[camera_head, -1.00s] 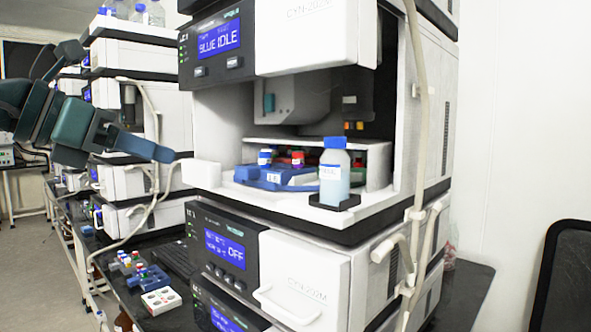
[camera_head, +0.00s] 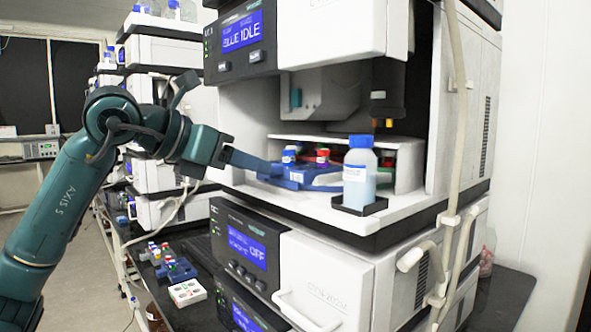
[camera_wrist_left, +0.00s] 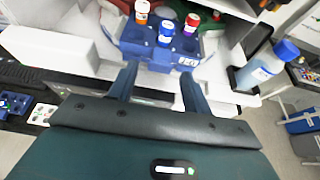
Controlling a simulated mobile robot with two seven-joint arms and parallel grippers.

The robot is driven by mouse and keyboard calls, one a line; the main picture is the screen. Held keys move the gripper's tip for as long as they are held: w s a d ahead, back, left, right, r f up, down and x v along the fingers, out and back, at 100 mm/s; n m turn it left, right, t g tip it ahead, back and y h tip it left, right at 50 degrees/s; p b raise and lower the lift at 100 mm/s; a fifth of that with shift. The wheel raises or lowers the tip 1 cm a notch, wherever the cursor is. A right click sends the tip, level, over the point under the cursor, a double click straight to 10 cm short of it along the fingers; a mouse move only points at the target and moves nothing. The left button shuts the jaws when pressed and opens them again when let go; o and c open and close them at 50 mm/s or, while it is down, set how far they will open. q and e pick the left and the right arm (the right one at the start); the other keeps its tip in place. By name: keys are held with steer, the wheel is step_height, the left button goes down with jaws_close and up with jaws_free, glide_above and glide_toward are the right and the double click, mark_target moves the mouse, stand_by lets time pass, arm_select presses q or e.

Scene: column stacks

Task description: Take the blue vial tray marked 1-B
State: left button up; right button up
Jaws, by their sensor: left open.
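A blue vial tray (camera_head: 300,180) sits on the white shelf inside the open middle bay of the instrument stack. It holds several capped vials and has a white label on its front; I cannot read the label surely. The tray also shows in the left wrist view (camera_wrist_left: 150,48), with orange-, blue- and red-capped vials. My left gripper (camera_head: 262,164) is open and empty, just in front of the tray, to its left in the head view. In the left wrist view its two fingers (camera_wrist_left: 157,78) point at the tray's labelled front. My right gripper is not in view.
A bottle with a blue cap (camera_head: 360,175) stands in a black holder at the shelf's front right, close beside the tray. Hoses (camera_head: 456,120) run down the stack's right side. On the bench below stand another blue vial rack (camera_head: 178,270) and a white tray (camera_head: 187,292).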

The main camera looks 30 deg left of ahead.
mark_target(291, 170)
arm_select(q)
steer(key=x, duration=0.3)
steer(key=shift+w+d, duration=0.1)
steer(key=shift+c, duration=0.2)
steer(key=c, duration=0.8)
steer(key=shift+c, duration=0.4)
steer(key=shift+r, duration=0.1)
